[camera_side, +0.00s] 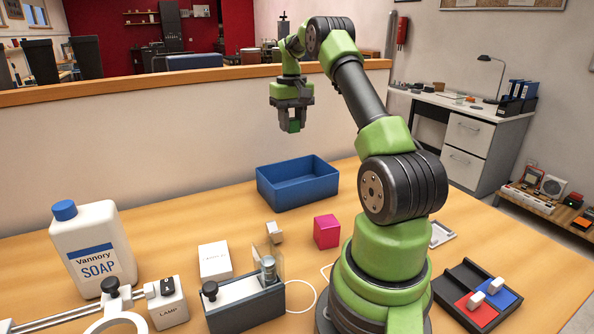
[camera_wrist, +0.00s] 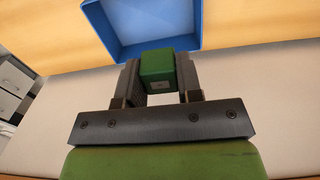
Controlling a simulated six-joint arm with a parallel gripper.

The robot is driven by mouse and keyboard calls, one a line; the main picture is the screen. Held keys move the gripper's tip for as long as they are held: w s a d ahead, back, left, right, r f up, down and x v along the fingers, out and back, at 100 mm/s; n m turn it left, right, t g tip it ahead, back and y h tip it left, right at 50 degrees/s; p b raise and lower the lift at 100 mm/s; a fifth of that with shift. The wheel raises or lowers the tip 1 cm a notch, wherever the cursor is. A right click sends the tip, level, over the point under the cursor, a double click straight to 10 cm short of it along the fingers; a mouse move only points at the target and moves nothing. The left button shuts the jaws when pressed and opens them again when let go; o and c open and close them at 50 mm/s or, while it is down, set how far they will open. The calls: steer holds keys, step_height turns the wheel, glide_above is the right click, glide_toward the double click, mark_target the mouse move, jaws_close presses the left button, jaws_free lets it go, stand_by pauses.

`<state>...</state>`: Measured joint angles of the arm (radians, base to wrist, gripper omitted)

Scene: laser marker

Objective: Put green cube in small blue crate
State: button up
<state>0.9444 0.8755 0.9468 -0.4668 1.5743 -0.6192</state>
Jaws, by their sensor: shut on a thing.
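My gripper (camera_side: 292,122) is shut on the green cube (camera_side: 294,126) and holds it in the air, high above the table. The green cube also shows between the two fingers in the wrist view (camera_wrist: 158,68). The small blue crate (camera_side: 298,184) stands on the table, below the gripper in the side view. The crate also shows in the wrist view (camera_wrist: 98,22), beyond the cube at the top of the picture. The part of its inside that shows looks empty.
A magenta cube (camera_side: 327,231) stands in front of the crate. A soap bottle (camera_side: 93,248), a white box (camera_side: 215,261) and a grey device (camera_side: 245,303) are at the front left. A dark tray (camera_side: 450,291) with red and blue sections is at right. A low partition (camera_side: 150,150) runs behind the table.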

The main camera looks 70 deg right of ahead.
step_height(320, 180, down, 20)
steer(key=shift+r, duration=0.25)
stand_by(0.4)
steer(key=o, duration=0.9)
steer(key=shift+f, duration=0.1)
